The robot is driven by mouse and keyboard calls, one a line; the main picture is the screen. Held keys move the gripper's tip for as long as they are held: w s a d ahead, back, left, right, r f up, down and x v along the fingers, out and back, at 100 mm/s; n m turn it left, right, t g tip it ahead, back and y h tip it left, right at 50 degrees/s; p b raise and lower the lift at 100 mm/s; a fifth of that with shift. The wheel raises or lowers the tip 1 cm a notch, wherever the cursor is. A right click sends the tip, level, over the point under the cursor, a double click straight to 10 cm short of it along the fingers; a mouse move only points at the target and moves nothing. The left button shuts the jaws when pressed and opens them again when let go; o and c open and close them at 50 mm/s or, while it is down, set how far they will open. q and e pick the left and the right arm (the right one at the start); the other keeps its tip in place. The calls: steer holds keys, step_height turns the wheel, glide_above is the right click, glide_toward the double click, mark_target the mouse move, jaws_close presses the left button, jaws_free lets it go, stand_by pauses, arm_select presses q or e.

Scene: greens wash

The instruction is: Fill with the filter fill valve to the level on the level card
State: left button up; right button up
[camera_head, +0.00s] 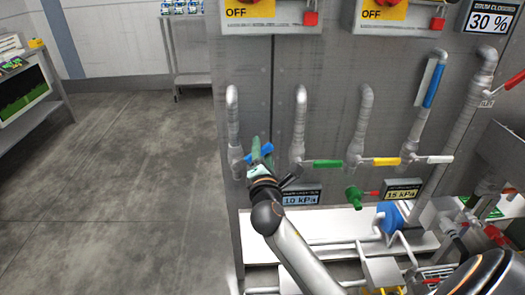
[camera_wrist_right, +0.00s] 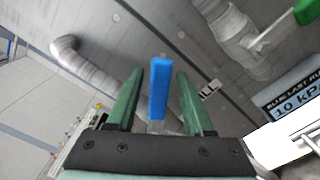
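The blue valve handle (camera_head: 260,152) sits at the base of the leftmost pipe (camera_head: 233,120) on the grey panel. It also shows in the right wrist view (camera_wrist_right: 160,88), between the two green fingers of my right gripper (camera_wrist_right: 160,98), with a gap on each side. My right gripper (camera_head: 259,158) is open around the handle and partly hides it in the head view. A small label (camera_wrist_right: 208,90), partly hidden by a finger, ends in "ILL". A card reading 30 % (camera_head: 490,20) is at the upper right. My left gripper is out of view.
Valves with green (camera_head: 325,163), yellow (camera_head: 385,161) and white (camera_head: 440,159) handles line the panel to the right. Cards read 10 kPa (camera_head: 300,198) and 15 kPa (camera_head: 402,193). A blue-and-white upright piece (camera_head: 433,85) is beside the right pipes. Floor is clear at left.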

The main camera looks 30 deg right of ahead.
jaws_close()
stand_by(1.2)
